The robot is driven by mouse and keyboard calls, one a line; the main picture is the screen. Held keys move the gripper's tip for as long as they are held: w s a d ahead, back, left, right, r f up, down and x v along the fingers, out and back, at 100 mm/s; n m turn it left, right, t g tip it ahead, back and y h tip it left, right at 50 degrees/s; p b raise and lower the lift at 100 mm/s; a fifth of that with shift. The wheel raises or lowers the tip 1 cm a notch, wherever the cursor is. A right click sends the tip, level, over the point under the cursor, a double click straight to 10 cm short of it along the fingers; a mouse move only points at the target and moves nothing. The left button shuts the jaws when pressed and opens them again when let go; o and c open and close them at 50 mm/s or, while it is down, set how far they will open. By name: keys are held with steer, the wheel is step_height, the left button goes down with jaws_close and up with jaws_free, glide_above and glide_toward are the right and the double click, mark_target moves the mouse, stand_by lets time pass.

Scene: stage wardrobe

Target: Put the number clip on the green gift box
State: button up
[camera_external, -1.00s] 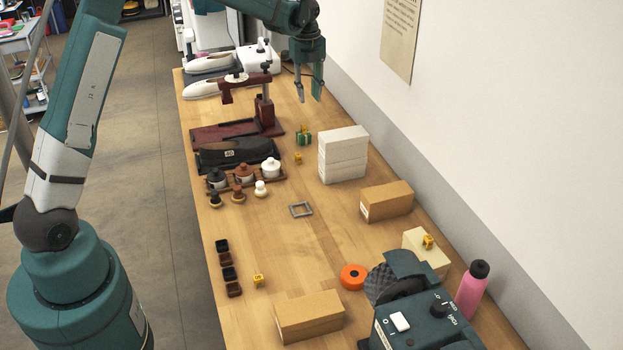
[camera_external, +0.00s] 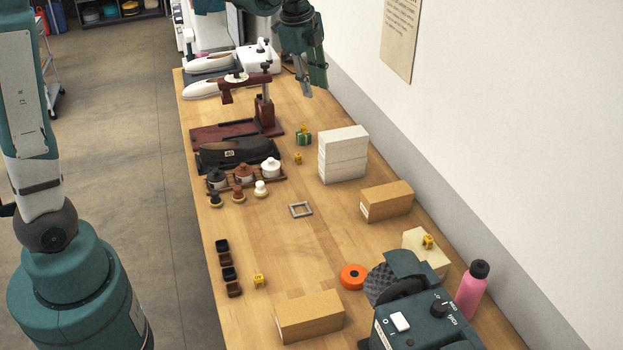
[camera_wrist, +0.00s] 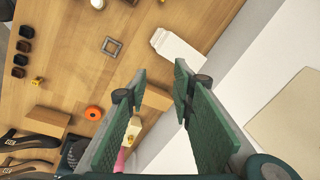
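The green gift box (camera_external: 304,139) stands left of the white block stack, with a small yellow piece on its top; I cannot tell whether that is a clip or trim. Small yellow number clips show in several places: one (camera_external: 298,158) just in front of the gift box, one (camera_external: 258,281) near the dark cups, and one (camera_external: 428,242) on a cream box. The front-left clip also shows in the wrist view (camera_wrist: 37,82). My gripper (camera_external: 316,92) hangs above the far part of the table, fingers apart. In the wrist view, the gap between its fingers (camera_wrist: 160,75) is empty.
The white stack (camera_external: 343,155) stands right of the gift box, beside the wall. A pink bottle (camera_external: 473,290) stands front right.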

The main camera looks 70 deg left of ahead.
steer(key=s+d+r+n+t, duration=0.1)
steer(key=s+d+r+n, duration=0.15)
steer(key=s+d, duration=0.55)
steer(key=s+d+r+n+t, duration=0.1)
steer(key=s+d+r+n, duration=0.15)
steer(key=s+d, duration=0.45)
steer(key=s+d+f+n+t, duration=0.1)
steer(key=s+d+f+n, duration=0.2)
steer(key=s+d, duration=0.4)
steer(key=s+d+f+n+t+h, duration=0.1)
steer(key=s+d+f+n, duration=0.1)
steer(key=s+d, duration=0.5)
steer(key=shift+s+d+f+n+t, duration=0.25)
steer(key=shift+s+f+n+t, duration=0.2)
steer(key=shift+n, duration=0.35)
